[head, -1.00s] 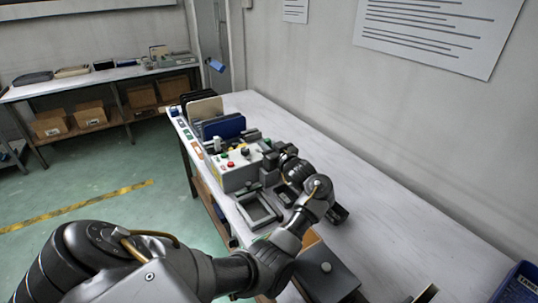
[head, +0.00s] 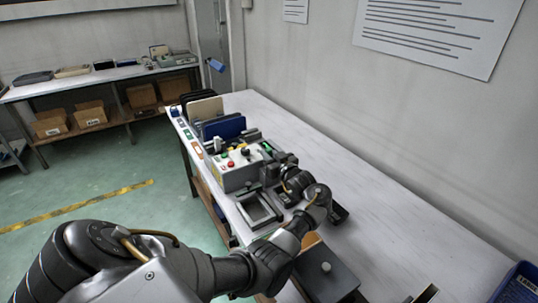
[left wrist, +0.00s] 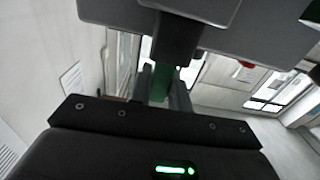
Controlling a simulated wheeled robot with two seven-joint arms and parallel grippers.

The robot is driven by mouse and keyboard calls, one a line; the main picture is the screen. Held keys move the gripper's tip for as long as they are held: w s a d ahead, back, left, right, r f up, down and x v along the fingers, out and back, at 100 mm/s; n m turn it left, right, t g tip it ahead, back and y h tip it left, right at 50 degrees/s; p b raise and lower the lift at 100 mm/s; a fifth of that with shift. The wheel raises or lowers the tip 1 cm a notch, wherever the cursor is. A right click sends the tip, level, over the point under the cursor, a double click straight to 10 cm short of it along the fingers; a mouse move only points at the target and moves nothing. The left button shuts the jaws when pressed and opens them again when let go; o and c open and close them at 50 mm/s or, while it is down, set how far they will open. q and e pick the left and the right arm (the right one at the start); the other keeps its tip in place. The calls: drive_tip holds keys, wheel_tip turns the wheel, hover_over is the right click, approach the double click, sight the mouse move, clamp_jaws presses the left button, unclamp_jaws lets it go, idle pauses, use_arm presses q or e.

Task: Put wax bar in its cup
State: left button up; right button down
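A green bar, which looks like the wax bar (left wrist: 160,84), shows in the left wrist view between the two grey fingers of my left gripper (left wrist: 164,98). One end of it meets a dark post-like part (left wrist: 178,38) beneath a grey block, and I cannot tell whether it sits inside that part. In the head view my left gripper (head: 281,166) is beside the grey machine, partly hidden by my own wrist. A small bright green patch (head: 267,147) shows just beyond it. I cannot tell whether the fingers press on the bar. No cup is clearly identifiable. My right gripper is not in view.
The grey machine (head: 236,172) with red and green buttons stands on the white table (head: 375,190). A dark square tray (head: 258,210) lies before it, and upright panels (head: 223,126) stand behind. A dark box (head: 328,270) is nearer. The table's wall side is clear.

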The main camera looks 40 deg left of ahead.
use_arm(q)
drive_tip(key=o, duration=0.4)
drive_tip(key=shift+r+p, duration=0.25)
drive_tip(key=shift+p, duration=0.05)
drive_tip(key=p+v, duration=0.3)
drive_tip(key=v, duration=0.9)
